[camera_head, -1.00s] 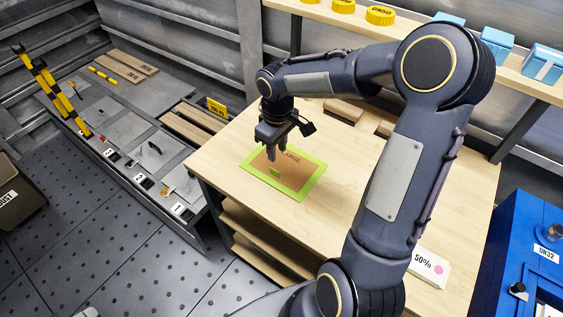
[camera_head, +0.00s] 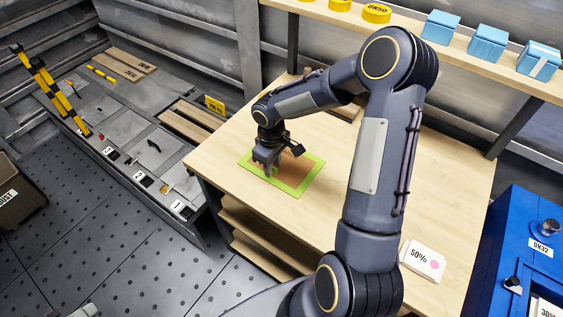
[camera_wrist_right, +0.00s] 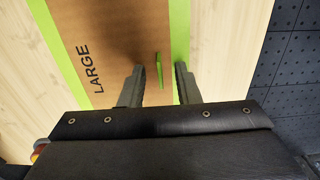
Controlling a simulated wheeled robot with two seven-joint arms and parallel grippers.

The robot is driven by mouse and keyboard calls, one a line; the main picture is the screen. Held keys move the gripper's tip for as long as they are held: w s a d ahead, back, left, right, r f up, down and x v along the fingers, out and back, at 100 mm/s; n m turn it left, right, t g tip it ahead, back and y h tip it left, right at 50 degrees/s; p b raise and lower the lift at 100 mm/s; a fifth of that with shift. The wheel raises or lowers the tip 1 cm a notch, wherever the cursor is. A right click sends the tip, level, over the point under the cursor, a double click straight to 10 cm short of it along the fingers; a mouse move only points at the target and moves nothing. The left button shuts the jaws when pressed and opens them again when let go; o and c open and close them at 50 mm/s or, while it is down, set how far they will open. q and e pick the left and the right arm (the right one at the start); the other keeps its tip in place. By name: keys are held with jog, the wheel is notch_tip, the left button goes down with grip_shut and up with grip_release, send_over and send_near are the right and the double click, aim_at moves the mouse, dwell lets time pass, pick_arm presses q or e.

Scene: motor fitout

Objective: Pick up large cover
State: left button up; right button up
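The large cover is a brown rectangular panel (camera_head: 292,175) lettered LARGE, inside a bright green border, flat on the wooden table. In the right wrist view the panel (camera_wrist_right: 112,35) carries a small green handle (camera_wrist_right: 159,72). My right gripper (camera_head: 269,174) is low over the panel and hides part of it and its handle in the head view. In the right wrist view its two fingers (camera_wrist_right: 159,67) are apart, one on each side of the handle, with gaps showing. Nothing is held. My left gripper is not in view.
A white 50% card (camera_head: 422,260) lies near the table's (camera_head: 385,210) right front. A shelf (camera_head: 470,55) behind holds blue boxes and yellow DN50 parts. A blue cabinet (camera_head: 520,250) stands at right. A grey bench (camera_head: 110,120) with tools is at left.

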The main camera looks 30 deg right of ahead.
grip_shut()
jog(key=shift+r, duration=0.1)
